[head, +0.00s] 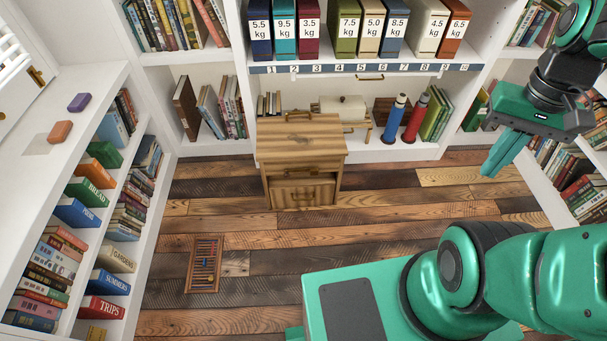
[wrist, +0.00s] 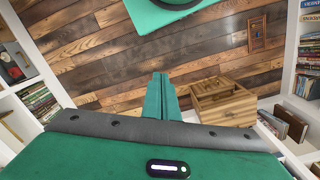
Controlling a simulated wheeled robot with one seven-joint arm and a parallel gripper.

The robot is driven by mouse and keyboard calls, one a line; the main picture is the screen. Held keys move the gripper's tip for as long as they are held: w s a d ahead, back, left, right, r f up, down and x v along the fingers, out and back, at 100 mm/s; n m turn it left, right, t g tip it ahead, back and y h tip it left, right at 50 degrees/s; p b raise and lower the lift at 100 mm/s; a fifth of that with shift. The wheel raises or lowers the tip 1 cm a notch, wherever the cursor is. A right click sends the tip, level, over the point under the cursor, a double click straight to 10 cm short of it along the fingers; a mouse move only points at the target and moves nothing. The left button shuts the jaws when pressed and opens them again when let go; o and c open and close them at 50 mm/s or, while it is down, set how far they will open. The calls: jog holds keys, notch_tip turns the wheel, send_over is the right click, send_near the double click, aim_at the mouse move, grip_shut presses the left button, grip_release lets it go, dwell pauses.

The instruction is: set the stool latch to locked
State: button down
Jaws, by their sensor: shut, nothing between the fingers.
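The wooden stool (head: 301,137) stands on the plank floor in front of the back shelves, boxy, with a pale grained top. A dark handle-like piece (head: 300,115) is on its top, and a bar (head: 301,173) crosses its front. I cannot tell which part is the latch or how it is set. The stool also shows in the wrist view (wrist: 228,108), right of my fingers. My gripper (head: 487,174) is at the right in the head view, raised, well apart from the stool. Its green fingers are together and empty in the wrist view (wrist: 160,76).
Shelves of books line the left (head: 85,215) and right sides. Labelled weight binders (head: 373,27) stand on the back shelf, with blue (head: 393,118) and red (head: 415,118) bottles below. The floor between stool and base is clear.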

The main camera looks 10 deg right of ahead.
jog(key=c, duration=1.6)
grip_release()
jog(key=shift+s+r, duration=0.3)
jog(key=shift+o, duration=0.4)
jog(key=w+d, duration=0.1)
jog(key=w, duration=0.6)
jog(key=shift+w+f+h, duration=0.3)
jog(key=shift+f+h, duration=0.1)
jog(key=shift+f, duration=0.05)
jog(key=w+a+f+n+t+h, duration=0.15)
jog(key=w+f, duration=0.25)
jog(key=w, duration=0.6)
jog(key=w+a+f, duration=0.2)
jog(key=w+f, duration=0.1)
jog(key=w, duration=0.6)
jog(key=n+t+y, duration=0.2)
jog(key=n+t, duration=0.1)
jog(key=n, duration=0.1)
send_over(287, 175)
jog(key=s, duration=0.5)
notch_tip(287, 175, down, 42)
jog(key=x, duration=1.1)
jog(key=shift+w+a+r, duration=0.1)
jog(key=shift+w, duration=0.15)
